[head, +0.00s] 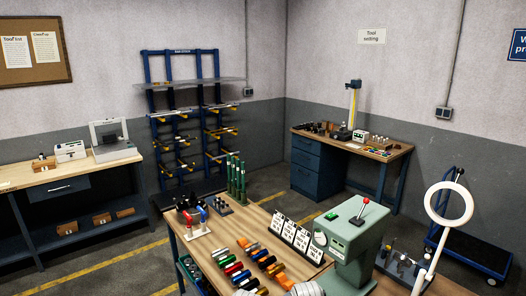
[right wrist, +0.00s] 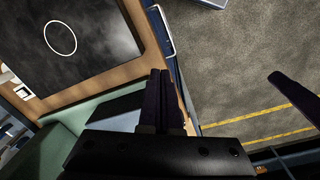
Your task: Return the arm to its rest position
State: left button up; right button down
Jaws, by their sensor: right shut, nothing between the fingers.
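My right gripper (right wrist: 160,75) shows in the right wrist view, its two dark fingers together with nothing between them. It points over the edge of a wood-rimmed bench with a dark top (right wrist: 95,55), with grey floor beyond. I cannot tell its height above the bench edge. Neither of my grippers shows in the head view, and my left gripper is not seen at all.
A green machine (head: 352,240) with a red-knobbed lever stands on the front bench, near a white ring lamp (head: 430,215). Colored tool handles (head: 240,272) lie on that bench.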

pick_arm(q)
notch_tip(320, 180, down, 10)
jog(key=b, duration=0.7)
pick_arm(e)
jog(key=s+a+f+n, duration=0.1)
jog(key=s+a+f, duration=0.2)
jog(key=f, duration=0.6)
jog(key=shift+a+f+n+h, duration=0.3)
jog(key=shift+a+f+n, duration=0.1)
jog(key=shift+a, duration=0.5)
